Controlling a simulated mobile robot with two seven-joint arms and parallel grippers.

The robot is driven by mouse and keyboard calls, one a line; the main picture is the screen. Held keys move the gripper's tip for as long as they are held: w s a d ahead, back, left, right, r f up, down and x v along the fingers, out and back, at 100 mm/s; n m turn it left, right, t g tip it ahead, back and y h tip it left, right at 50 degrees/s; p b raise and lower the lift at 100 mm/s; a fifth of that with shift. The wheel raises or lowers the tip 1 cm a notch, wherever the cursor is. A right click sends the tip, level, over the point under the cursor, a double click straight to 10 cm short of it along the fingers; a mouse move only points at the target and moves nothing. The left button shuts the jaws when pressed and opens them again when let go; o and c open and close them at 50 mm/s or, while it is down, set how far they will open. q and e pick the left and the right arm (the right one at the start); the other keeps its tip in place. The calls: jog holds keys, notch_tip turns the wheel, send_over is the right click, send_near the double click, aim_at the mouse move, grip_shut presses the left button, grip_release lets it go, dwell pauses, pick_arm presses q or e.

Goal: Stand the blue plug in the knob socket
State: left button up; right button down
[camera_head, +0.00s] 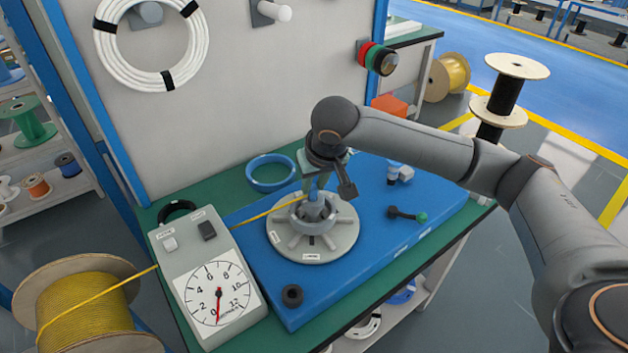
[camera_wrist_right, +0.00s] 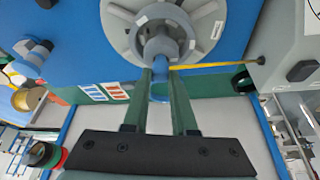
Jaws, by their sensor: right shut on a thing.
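My right gripper (camera_head: 318,186) reaches down over the middle of a round grey spoked disc (camera_head: 342,237) on the blue board. In the right wrist view, its two green fingers (camera_wrist_right: 166,84) are closed on the blue plug (camera_wrist_right: 159,92), which shows between them. The plug's far end points at the grey-blue hub (camera_wrist_right: 160,48) at the disc's centre. I cannot tell whether the plug touches the hub or is seated in it. The fingers partly hide the plug in the head view. No part is clearly marked as the knob socket. My left gripper is out of view.
A grey dial box (camera_head: 232,258) stands left of the blue board (camera_head: 330,290). A yellow cable (camera_head: 262,213) runs from the yellow spool (camera_head: 85,310) towards the disc.

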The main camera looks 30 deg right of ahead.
jog(key=shift+f, duration=0.2)
dwell(0.3)
jog(key=c, duration=0.6)
grip_release()
jog(key=shift+c, duration=0.2)
jog(key=shift+r+p, duration=0.1)
jog(key=shift+p, duration=0.2)
notch_tip(320, 180, up, 5)
jog(key=p, duration=0.6)
jog(key=shift+r+p, duration=0.15)
jog(key=shift+p, duration=0.15)
notch_tip(320, 180, up, 3)
jog(key=shift+f+p, duration=0.2)
jog(key=shift+p, duration=0.8)
